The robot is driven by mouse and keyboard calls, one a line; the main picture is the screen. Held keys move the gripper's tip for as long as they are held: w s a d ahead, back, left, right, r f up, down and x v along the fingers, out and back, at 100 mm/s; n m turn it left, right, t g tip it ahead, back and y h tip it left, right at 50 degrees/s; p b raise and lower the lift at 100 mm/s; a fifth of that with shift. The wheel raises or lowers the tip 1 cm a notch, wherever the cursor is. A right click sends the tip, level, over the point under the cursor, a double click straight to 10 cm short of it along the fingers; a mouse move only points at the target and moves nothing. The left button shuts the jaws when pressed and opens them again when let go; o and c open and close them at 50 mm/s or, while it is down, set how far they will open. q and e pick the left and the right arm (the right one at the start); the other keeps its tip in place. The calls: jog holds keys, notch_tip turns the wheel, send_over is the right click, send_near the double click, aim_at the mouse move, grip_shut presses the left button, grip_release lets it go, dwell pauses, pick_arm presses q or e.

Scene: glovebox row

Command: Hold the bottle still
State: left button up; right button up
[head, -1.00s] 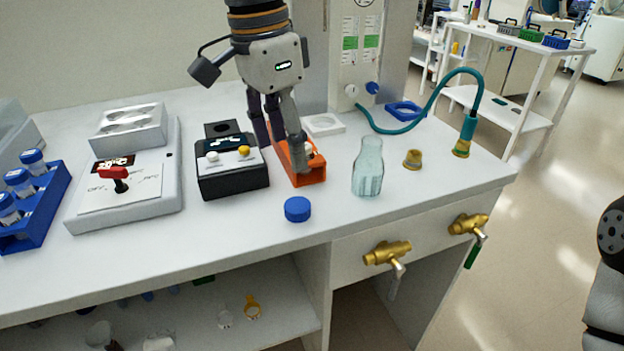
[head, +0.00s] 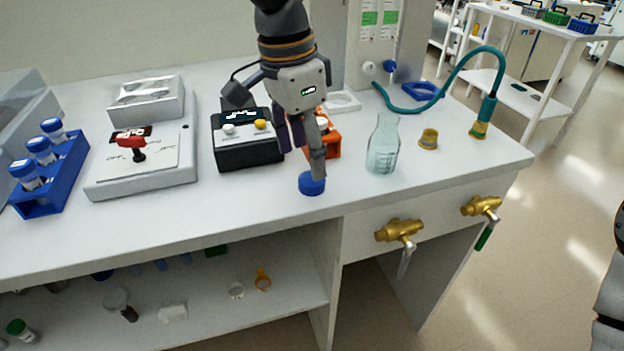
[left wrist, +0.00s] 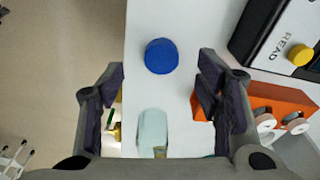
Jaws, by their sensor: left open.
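The bottle (head: 383,152) is pale teal, see-through glass with a narrow neck. It stands upright on the bench, right of my left gripper (head: 303,155). The left gripper is open and empty, pointing down above the blue cap (head: 312,184), with one finger partly overlapping the cap in the head view. In the left wrist view, the cap (left wrist: 161,56) appears between the open fingers (left wrist: 160,72), and the bottle (left wrist: 153,128) lies lower in the picture, nearer the palm. No finger appears to touch the bottle. My right gripper is not in view.
A brass-coloured stopper (head: 428,139) and a teal hose (head: 489,106) are right of the bottle. Brass valves (head: 399,231) stick out below the bench edge.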

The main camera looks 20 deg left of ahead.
aim_at(311, 179)
pick_arm(q)
jog(key=f, duration=0.3)
jog(key=w+f, duration=0.1)
jog(key=f, duration=0.1)
jog(key=shift+w+d, duration=0.1)
jog(key=shift+d, duration=0.3)
jog(key=shift+c, duration=0.3)
jog(key=c, duration=0.8)
